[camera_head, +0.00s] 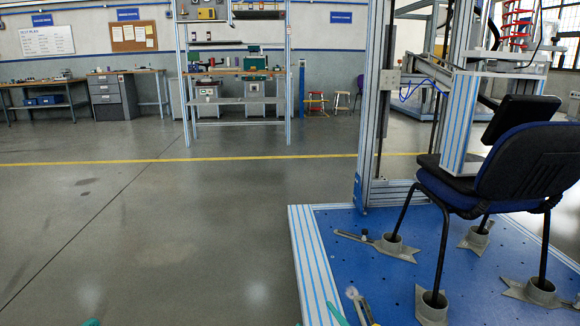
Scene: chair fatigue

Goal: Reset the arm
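A chair (527,165) with a dark blue seat and back and black legs stands upright on the blue platform (345,262). Its visible feet sit in grey cup-shaped holders (432,306). A test frame (372,120) of aluminium profiles rises behind the chair, and a striped upright part (460,125) reaches the seat area.
A clamp bar (362,308) lies near the platform's front left. The grey floor (150,230) left of the platform is clear, crossed by a yellow line (220,159). A shelf rack (238,85), drawers (112,95) and workbenches stand along the back wall.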

